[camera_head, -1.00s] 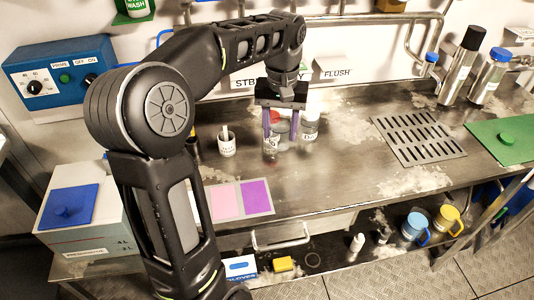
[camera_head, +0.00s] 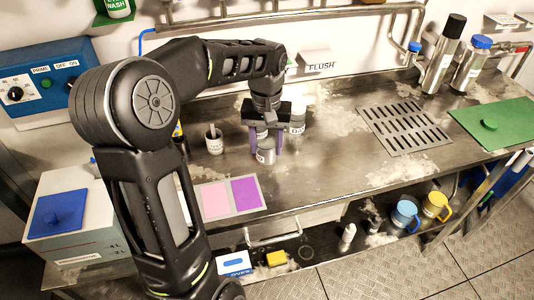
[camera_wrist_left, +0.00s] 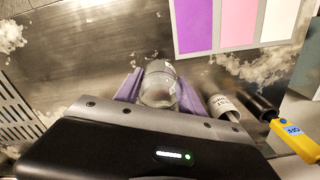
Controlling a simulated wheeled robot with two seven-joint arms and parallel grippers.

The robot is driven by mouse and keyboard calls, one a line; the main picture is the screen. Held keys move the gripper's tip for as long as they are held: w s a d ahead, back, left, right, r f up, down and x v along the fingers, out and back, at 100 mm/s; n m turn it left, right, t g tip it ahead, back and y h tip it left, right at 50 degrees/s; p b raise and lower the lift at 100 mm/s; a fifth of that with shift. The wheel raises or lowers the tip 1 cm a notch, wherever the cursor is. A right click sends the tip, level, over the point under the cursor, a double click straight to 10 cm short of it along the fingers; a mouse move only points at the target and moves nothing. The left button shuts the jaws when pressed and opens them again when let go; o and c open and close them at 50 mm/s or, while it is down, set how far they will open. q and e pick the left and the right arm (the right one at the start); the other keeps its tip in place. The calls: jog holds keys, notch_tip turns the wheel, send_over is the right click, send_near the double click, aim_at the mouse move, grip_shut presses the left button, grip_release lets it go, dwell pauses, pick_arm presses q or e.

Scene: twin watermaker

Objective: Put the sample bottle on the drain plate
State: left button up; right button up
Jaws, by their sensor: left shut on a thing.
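The sample bottle (camera_head: 266,156), a small clear bottle with a white label, stands upright at the middle of the steel counter, left of the drain plate. My left gripper (camera_head: 265,146) is around it, its purple fingers shut on its sides. In the left wrist view the clear bottle (camera_wrist_left: 160,86) shows between the two fingers (camera_wrist_left: 160,92). The gripper hides its top in the head view. The drain plate (camera_head: 405,128), a grey slotted plate, lies flat and bare to the right; its edge shows in the left wrist view (camera_wrist_left: 14,112). My right gripper is not in view.
Another labelled bottle (camera_head: 297,122) stands close behind the gripper. A small cup (camera_head: 214,142) stands to the left, a coloured card (camera_head: 246,192) in front. Tall flasks (camera_head: 444,55) stand behind the drain plate, and a green board (camera_head: 500,120) lies right of it. Counter between bottle and plate is clear.

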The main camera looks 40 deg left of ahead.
aim_at(267, 156)
pick_arm(q)
jog(key=shift+f, duration=1.9)
jog(key=shift+f, duration=0.1)
jog(key=o, duration=1.3)
notch_tip(267, 156, up, 12)
jog(key=shift+r, duration=0.15)
